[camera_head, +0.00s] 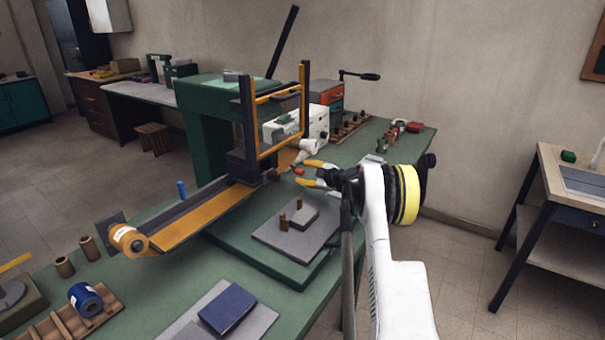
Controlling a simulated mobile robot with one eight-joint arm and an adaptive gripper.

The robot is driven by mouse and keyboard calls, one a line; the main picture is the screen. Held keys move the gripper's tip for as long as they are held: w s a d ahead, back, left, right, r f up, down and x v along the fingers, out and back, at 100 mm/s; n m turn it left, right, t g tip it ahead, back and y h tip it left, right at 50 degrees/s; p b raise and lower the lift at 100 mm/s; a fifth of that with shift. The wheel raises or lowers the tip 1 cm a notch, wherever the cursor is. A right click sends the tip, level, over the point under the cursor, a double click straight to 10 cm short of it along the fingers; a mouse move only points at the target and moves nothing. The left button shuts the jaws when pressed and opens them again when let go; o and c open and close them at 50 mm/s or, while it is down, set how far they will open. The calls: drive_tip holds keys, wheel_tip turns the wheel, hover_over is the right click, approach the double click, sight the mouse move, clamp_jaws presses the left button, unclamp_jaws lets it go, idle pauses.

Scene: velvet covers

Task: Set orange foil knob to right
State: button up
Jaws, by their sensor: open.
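A foil press with a green body (205,125) and a dark and orange frame stands on the green workbench. An orange foil strip (205,215) runs from the press down to an orange foil roll (128,239) at the left. A small orange-red knob-like part (299,171) shows at the press's right side; I take it as the orange foil knob, but its setting is too small to read. My gripper (301,173) is open, its yellow fingers pointing left, with this part between the tips in the picture. Contact cannot be told.
A grey plate (285,240) with a grey block lies on the press base below my gripper. A white lever (309,147) is close above the fingers. A blue book (228,309) and a blue roll (86,299) are at the front left.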

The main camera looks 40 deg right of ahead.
drive_tip(key=v, duration=1.1)
